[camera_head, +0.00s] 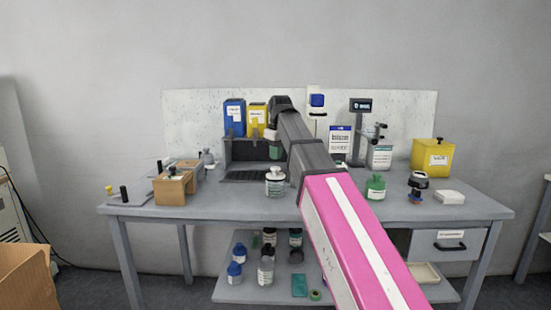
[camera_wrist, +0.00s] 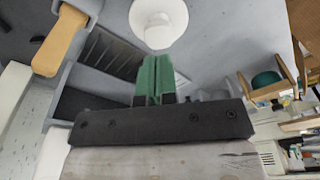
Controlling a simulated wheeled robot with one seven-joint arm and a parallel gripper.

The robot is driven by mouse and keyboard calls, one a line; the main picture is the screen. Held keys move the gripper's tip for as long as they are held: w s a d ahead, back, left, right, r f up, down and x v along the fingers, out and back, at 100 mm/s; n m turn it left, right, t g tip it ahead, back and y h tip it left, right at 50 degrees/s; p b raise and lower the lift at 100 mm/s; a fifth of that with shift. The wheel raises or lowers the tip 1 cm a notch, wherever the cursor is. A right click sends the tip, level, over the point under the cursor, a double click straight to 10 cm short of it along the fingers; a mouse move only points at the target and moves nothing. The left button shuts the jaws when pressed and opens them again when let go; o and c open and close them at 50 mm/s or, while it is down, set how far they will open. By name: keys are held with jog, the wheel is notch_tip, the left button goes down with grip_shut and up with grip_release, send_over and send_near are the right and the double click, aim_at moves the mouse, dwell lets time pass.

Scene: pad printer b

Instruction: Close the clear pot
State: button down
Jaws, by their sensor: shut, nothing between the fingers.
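The clear pot (camera_head: 275,187) stands upright on the bench, left of my arm, with a pale label and a whitish top. In the wrist view a round white top (camera_wrist: 158,18) with a smaller knob-like part lies just beyond my fingertips; it appears to be the pot's. I cannot tell whether a lid is fully seated. My gripper (camera_wrist: 155,60) has green fingers pressed together with nothing between them. In the head view its green fingers (camera_head: 276,152) are above the pot, apparently clear of it.
A dark slotted unit (camera_head: 245,150) stands behind the pot, with blue (camera_head: 234,118) and yellow (camera_head: 257,117) containers on it. The bench front around the pot is clear.

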jog(key=shift+r, duration=1.95)
